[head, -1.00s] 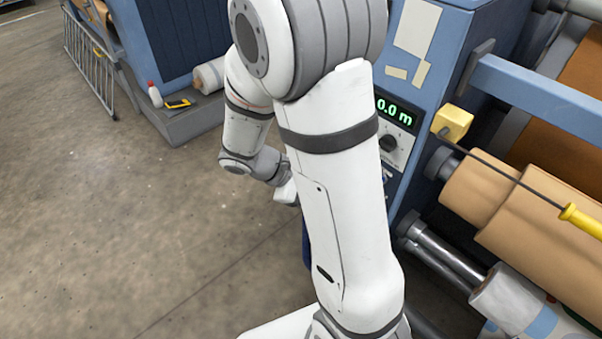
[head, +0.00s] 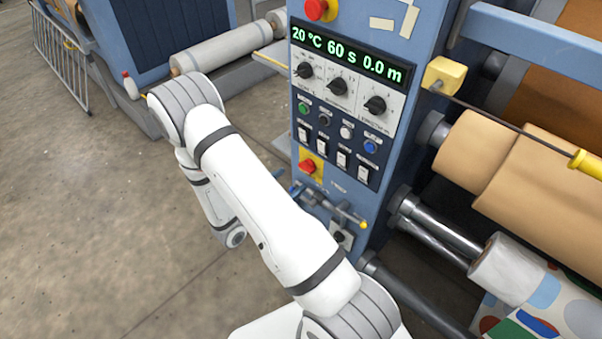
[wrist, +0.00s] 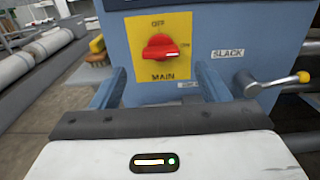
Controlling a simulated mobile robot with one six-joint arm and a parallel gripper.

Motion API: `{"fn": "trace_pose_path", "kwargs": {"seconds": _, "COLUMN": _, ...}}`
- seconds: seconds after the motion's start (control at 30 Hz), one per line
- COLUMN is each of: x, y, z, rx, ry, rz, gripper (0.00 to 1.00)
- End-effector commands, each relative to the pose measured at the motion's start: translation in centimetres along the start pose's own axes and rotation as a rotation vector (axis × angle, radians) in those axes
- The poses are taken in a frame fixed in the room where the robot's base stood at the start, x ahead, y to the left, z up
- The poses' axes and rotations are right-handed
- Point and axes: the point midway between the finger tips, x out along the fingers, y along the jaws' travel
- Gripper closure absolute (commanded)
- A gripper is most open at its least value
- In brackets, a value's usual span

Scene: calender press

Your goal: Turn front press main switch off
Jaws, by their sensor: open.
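The main switch is a red rotary knob (wrist: 160,47) on a yellow plate marked OFF at the top, ON at the right and MAIN below. Its grip bar lies level, with a white mark at its right end, toward ON. In the head view the switch (head: 308,167) sits low on the blue front press panel, under the rocker switches. My gripper (wrist: 158,88) is open and empty in the wrist view, its two blue-grey fingers below and either side of the knob, not touching it. In the head view my arm mostly hides the gripper.
A lever with a yellow knob (wrist: 303,77) sticks out right of the switch, by a SLACK label. A red emergency button (head: 316,9) is above the display (head: 346,52). Rollers (head: 480,160) lie to the right; open floor (head: 80,220) lies left.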

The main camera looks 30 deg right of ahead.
Motion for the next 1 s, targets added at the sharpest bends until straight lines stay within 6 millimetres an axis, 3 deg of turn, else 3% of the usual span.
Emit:
{"fn": "trace_pose_path", "kwargs": {"seconds": 0.3, "x": 4.6, "y": -0.1, "z": 0.0, "rx": 0.0, "ry": 0.001, "rz": -0.005, "gripper": 0.31}}
{"fn": "trace_pose_path", "kwargs": {"seconds": 0.7, "x": 5.5, "y": -0.1, "z": 0.0, "rx": 0.001, "ry": 0.001, "rz": -0.004, "gripper": 0.31}}
{"fn": "trace_pose_path", "kwargs": {"seconds": 1.0, "x": 5.5, "y": -0.1, "z": 0.0, "rx": 0.001, "ry": 0.001, "rz": -0.004, "gripper": 0.55}}
